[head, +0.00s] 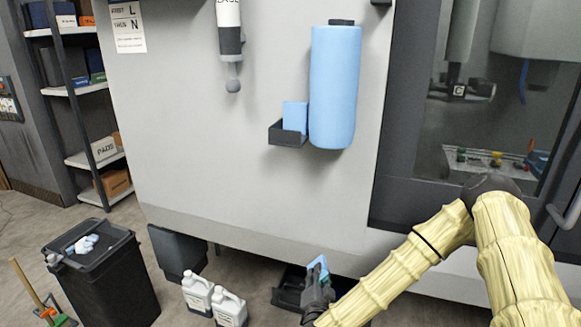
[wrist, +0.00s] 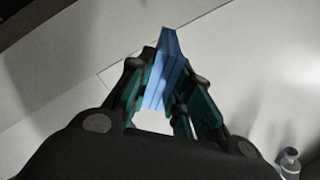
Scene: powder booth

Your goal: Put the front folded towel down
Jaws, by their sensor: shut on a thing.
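My gripper (head: 318,287) is low in front of the machine's pale panel, at the lower middle of the head view. It is shut on a folded blue towel (head: 318,264), whose top sticks up above the fingers. In the wrist view the towel (wrist: 167,62) stands between the two fingers of my gripper (wrist: 163,85), with its far end reaching past the tips. Another folded blue towel (head: 295,116) stands in a small dark holder (head: 287,136) on the panel, above and to the left of my gripper.
A big blue cylinder (head: 335,88) hangs beside the holder. A dark tray (head: 288,293) lies on the floor behind my gripper. White jugs (head: 228,306) and a black bin (head: 103,275) stand to the left. A dark-framed window (head: 470,120) is on the right.

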